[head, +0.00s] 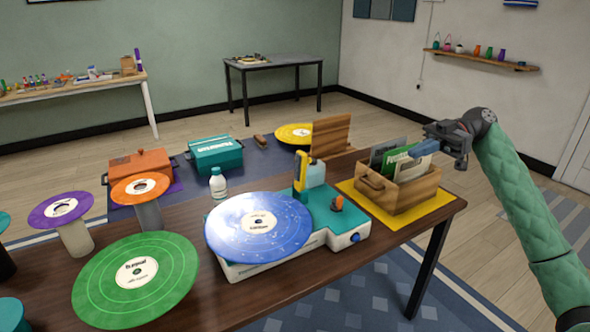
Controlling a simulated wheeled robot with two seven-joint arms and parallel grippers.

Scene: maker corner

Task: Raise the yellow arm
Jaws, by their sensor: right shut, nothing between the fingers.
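The yellow arm (301,173) is on the teal and white record player (330,222), at the back right edge of the blue record (259,227) lying on it. It looks upright from here; its exact angle and lower end are hard to tell. My right gripper (421,149) is shut and empty. It hangs in the air at the right, above the wooden record crate, well to the right of the yellow arm and not touching it. My left gripper is out of view.
The wooden crate (408,192) with record sleeves stands on a yellow mat right of the player. A white bottle (218,184) stands behind the blue record. A green record (135,280) is at front left. Orange (141,161) and teal (215,155) boxes are farther back.

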